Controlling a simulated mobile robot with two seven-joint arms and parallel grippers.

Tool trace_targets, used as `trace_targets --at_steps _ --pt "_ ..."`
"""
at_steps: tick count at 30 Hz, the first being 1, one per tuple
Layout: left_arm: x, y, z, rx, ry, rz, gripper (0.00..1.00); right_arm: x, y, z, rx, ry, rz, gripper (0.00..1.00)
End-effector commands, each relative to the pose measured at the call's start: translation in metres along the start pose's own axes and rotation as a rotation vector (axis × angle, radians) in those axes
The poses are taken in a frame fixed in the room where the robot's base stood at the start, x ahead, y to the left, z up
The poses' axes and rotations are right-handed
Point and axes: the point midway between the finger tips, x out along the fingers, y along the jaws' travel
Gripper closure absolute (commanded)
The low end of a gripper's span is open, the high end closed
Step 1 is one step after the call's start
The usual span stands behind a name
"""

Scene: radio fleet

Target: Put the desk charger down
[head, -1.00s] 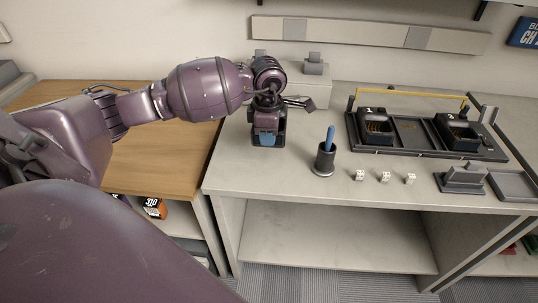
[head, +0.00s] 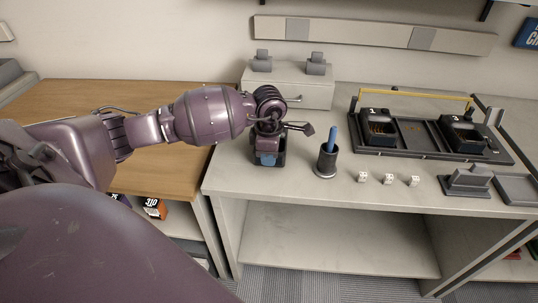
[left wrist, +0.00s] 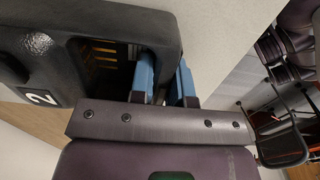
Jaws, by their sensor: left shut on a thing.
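The desk charger, a black cup-like unit marked 2 (left wrist: 40,97) with metal contacts inside, fills the upper left of the left wrist view. In the head view it shows as a dark shape (head: 282,156) at the pale counter's left part, largely hidden by my left gripper (head: 266,160). In the left wrist view the blue fingers of my left gripper (left wrist: 166,80) are shut on the charger's wall, one inside the cup and one outside. I cannot tell whether its base touches the counter. My right gripper is not in view.
A dark pen cup (head: 325,160) with a blue item stands close to the right. Beyond it lie three white dice (head: 388,178), a grey stand (head: 467,182) and a tray (head: 430,150) with two black chargers. A pale box (head: 300,88) stands behind.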

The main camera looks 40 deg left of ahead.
Motion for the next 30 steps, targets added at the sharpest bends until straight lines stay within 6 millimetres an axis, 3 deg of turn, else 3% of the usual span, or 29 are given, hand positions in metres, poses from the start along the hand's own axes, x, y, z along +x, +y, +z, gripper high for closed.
trace_targets --at_steps 2,3,8,20,30 --pt "0.003 0.0 0.0 0.0 0.0 0.0 1.0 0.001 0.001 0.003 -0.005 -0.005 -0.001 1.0" --pt "0.003 0.0 0.0 0.0 0.001 -0.001 0.82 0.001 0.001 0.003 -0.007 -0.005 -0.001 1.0" --pt "0.003 0.0 0.0 0.0 0.0 -0.001 0.58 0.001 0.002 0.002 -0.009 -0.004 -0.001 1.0" --pt "-0.006 0.0 0.0 0.001 -0.001 0.002 0.58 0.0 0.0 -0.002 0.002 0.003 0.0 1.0" --pt "-0.068 0.001 0.0 0.002 -0.001 0.005 0.58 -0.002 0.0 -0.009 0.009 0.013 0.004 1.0"
